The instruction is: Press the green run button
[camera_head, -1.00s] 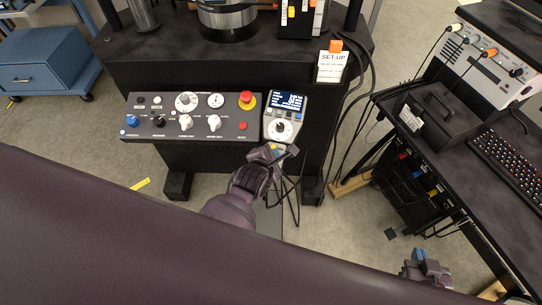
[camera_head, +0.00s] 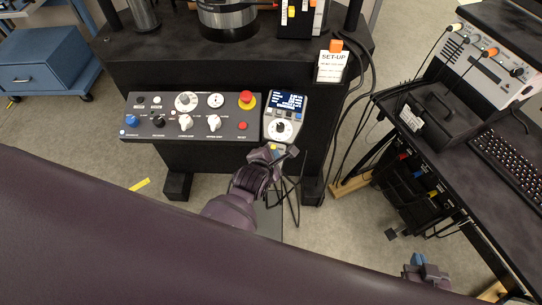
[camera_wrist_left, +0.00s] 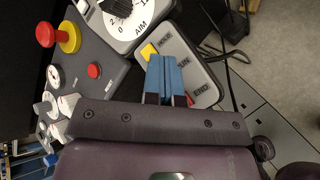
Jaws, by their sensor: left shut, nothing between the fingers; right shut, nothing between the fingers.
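The hand-held control unit (camera_head: 284,117) has a lit screen and a dial, and stands right of the wide control panel. The green run button is not visible; the blue fingers cover the area beside RUN. My left gripper (camera_head: 272,150) is shut and empty at the unit's lower end; its blue fingers (camera_wrist_left: 164,74) are over that face. I cannot tell whether they touch it. My right gripper (camera_head: 427,268) is shut and empty, low at the right.
The control panel (camera_head: 188,130) carries knobs and a red emergency knob (camera_head: 247,99) close to the left gripper. Black cables (camera_head: 352,110) hang right of the unit. A bench with a keyboard (camera_head: 512,160) stands at the right. Open floor lies between.

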